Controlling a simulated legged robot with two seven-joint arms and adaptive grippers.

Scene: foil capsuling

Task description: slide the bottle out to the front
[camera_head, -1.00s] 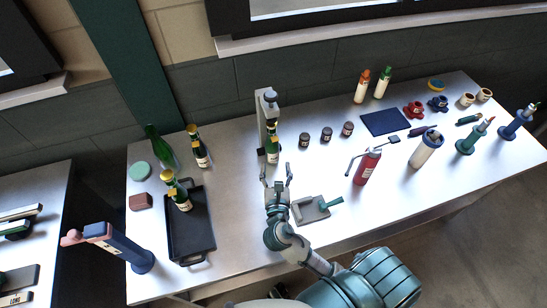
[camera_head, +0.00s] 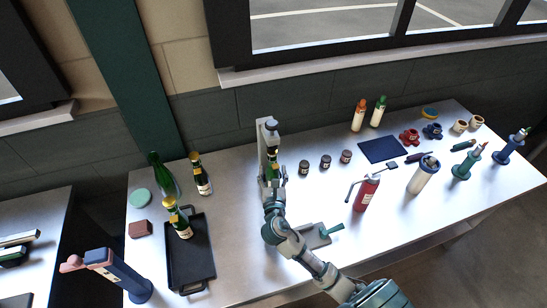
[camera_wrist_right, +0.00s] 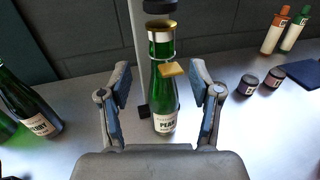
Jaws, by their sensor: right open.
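A green bottle (camera_wrist_right: 163,95) with a white label, a pale neck band and a yellow tag stands upright under the dark head of the capsuling machine (camera_head: 269,140). In the head view the bottle (camera_head: 273,166) is partly hidden by my gripper. My right gripper (camera_head: 272,184) is in front of the bottle. In the right wrist view its open fingers (camera_wrist_right: 162,90) stand to the left and right of the bottle, with a gap showing on both sides. My left gripper is not in view.
A black tray (camera_head: 190,258) with a bottle (camera_head: 178,220) in it lies to the left. More bottles (camera_head: 201,174) stand behind it. Small dark jars (camera_head: 304,168) and a red extinguisher-like bottle (camera_head: 367,193) are to the right. A grey tool with a green handle (camera_head: 316,236) lies near my right arm.

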